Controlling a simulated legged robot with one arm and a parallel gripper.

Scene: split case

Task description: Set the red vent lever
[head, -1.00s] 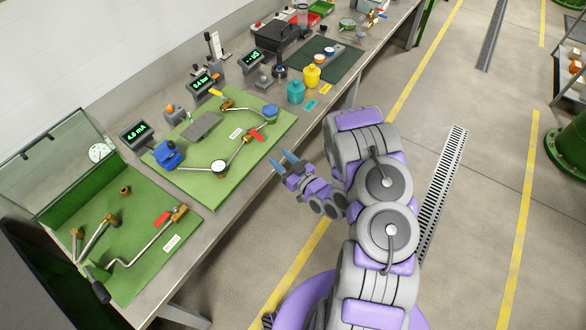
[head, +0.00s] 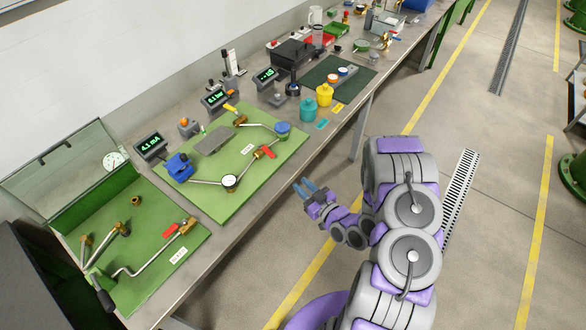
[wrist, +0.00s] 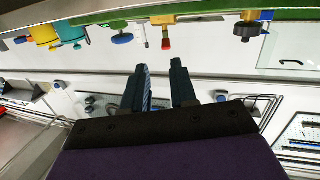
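Two red levers show in the head view. One red lever (head: 264,152) sits on the pipe run of the middle green board (head: 215,205), near its right edge and a white label. The other red lever (head: 170,231) sits on a brass valve in the open green case (head: 145,285) at the left, above another white label. I cannot read which is the vent. My gripper (head: 304,186) is off the bench's front edge, to the right of the middle board, touching nothing. In the wrist view my gripper (wrist: 160,68) has a gap between its fingers and is empty; a red handle (wrist: 166,44) shows beyond them.
A round gauge (head: 230,181), blue knobs and several digital displays (head: 151,146) stand around the boards. Teal (head: 308,109) and yellow (head: 324,95) containers stand farther along the bench. The dark case side (head: 30,270) rises at the left. The floor by the bench is clear.

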